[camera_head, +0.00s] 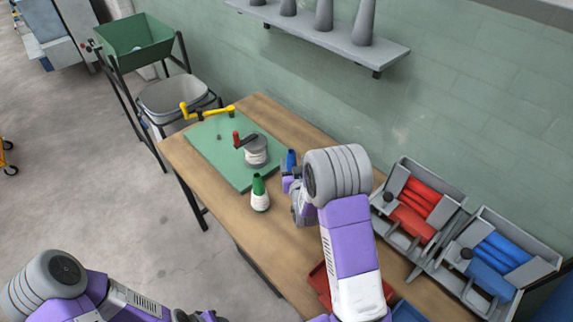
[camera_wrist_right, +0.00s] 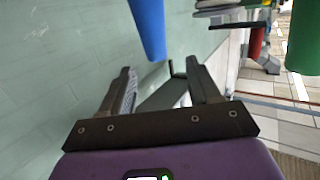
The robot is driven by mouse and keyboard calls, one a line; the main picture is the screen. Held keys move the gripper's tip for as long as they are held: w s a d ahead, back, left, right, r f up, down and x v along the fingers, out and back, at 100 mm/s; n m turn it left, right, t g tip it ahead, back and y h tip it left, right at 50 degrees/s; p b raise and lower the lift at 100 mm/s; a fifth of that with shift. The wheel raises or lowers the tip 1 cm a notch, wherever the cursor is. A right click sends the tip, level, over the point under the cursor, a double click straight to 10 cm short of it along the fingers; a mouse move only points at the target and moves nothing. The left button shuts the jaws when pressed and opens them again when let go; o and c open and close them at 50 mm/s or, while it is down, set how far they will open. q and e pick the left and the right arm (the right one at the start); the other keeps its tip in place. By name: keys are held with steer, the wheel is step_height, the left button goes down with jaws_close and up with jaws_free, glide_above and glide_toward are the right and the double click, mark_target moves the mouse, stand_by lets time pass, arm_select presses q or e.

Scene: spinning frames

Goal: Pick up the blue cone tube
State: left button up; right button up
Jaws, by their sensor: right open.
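The blue cone tube (camera_head: 291,158) stands on the wooden table beside the green mat. My right gripper (camera_head: 291,180) is close in front of it and covers its lower part in the head view. In the right wrist view the blue tube (camera_wrist_right: 148,25) comes in from the top edge, its end lying between the two open fingertips (camera_wrist_right: 158,68). I cannot tell whether it touches them. Nothing is gripped. Part of my left arm (camera_head: 60,285) shows at the bottom left; the state of its gripper is unclear.
A green cone with white yarn (camera_head: 260,195) stands close by, left of my right gripper. Racks of red tubes (camera_head: 418,205) and blue tubes (camera_head: 495,262) stand right.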

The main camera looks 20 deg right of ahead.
mark_target(292, 155)
steer(key=shift+x, duration=3.3)
steer(key=shift+d, duration=0.15)
steer(key=shift+c, duration=0.3)
jaws_close()
